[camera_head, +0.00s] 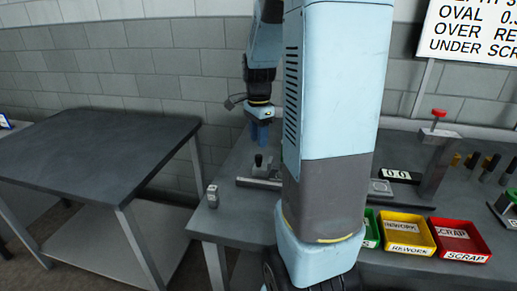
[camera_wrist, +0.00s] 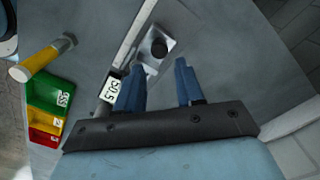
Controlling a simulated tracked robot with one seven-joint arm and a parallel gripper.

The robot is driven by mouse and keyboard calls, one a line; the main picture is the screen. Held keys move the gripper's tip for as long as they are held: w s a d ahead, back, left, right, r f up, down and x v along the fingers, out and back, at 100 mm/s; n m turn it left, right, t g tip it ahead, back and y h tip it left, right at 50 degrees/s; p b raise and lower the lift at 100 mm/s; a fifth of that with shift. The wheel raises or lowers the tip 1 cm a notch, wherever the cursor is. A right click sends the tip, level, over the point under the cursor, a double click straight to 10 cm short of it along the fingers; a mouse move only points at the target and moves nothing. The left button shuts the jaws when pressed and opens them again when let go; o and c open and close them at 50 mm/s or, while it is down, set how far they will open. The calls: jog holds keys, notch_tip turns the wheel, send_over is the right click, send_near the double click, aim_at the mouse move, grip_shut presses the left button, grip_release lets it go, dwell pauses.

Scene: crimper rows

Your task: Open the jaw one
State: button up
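My gripper (camera_wrist: 160,72) has its two blue fingers apart with nothing between them. It also shows in the head view (camera_head: 261,134), pointing down above the grey bench. Just beyond the fingertips in the wrist view is a metal fixture block (camera_wrist: 158,42) with a round black knob (camera_wrist: 158,48) on top. In the head view the black knob (camera_head: 259,160) stands below my gripper, on a flat metal base (camera_head: 258,183). The fingers look apart from the knob. I cannot tell which part is the jaw called one. My arm hides part of the fixture in the head view.
Yellow (camera_head: 405,236) and red (camera_head: 461,240) labelled bins and a partly hidden green bin (camera_head: 371,228) line the bench front. A red-topped metal stand (camera_head: 438,150) is at right. A dark table (camera_head: 90,150) is left.

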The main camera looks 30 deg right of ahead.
aim_at(259, 155)
notch_tip(259, 155, up, 8)
jog(key=shift+f, duration=0.25)
jog(key=shift+a, duration=0.1)
dwell(0.4)
jog(key=s+a+r+n+t, duration=0.2)
jog(key=s+a+n, duration=0.5)
jog(key=s+n, duration=0.1)
jog(key=s+a+r+n+t, duration=0.3)
jog(key=s+a+n, duration=0.4)
jog(key=s+n, duration=0.2)
jog(key=shift+a+r+n+t, duration=0.3)
jog(key=shift+a+n, duration=0.05)
jog(key=shift+n, duration=0.05)
